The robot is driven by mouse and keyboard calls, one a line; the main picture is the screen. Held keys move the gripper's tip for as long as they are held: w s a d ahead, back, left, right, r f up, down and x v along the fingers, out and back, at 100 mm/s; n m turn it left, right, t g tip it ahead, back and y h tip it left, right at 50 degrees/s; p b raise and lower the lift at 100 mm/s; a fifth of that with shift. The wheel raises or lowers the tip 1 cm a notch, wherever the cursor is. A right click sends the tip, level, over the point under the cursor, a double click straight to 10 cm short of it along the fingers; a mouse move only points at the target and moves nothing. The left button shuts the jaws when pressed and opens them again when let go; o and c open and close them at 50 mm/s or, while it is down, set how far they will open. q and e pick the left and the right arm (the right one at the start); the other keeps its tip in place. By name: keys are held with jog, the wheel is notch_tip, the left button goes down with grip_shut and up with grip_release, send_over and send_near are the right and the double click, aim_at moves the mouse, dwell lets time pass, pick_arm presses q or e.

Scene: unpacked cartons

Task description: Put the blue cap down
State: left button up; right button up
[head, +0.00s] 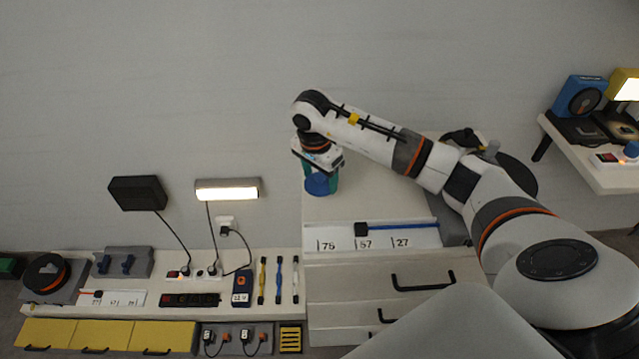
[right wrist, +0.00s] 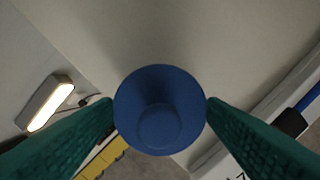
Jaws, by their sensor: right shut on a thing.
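The blue cap (head: 318,185) is round and hangs at the lower end of my right gripper (head: 321,172), over the back left part of the white cabinet top (head: 375,195). In the right wrist view the cap (right wrist: 160,85) shows as a blue disc with a smaller round inside. The green fingers of my right gripper (right wrist: 160,108) are shut on it from both sides. I cannot tell how far the cap is above the cabinet top. My left gripper is not in view.
A ruler strip with numbers and a blue rod (head: 400,226) lies along the cabinet's front. A lit lamp (head: 228,190) and black box (head: 138,193) stand left, above a bench with tools (head: 278,280). A shelf (head: 590,165) stands at right. The cabinet top's middle is clear.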

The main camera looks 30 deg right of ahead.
aim_at(320, 183)
notch_tip(320, 183, down, 3)
jog(key=shift+r, duration=0.1)
jog(key=o, duration=1)
jog(key=shift+c, duration=0.2)
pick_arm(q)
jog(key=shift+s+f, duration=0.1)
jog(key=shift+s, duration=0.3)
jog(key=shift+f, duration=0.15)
pick_arm(e)
notch_tip(320, 183, up, 12)
jog(key=a, duration=0.1)
jog(key=shift+s+a, duration=0.15)
jog(key=shift+a, duration=0.05)
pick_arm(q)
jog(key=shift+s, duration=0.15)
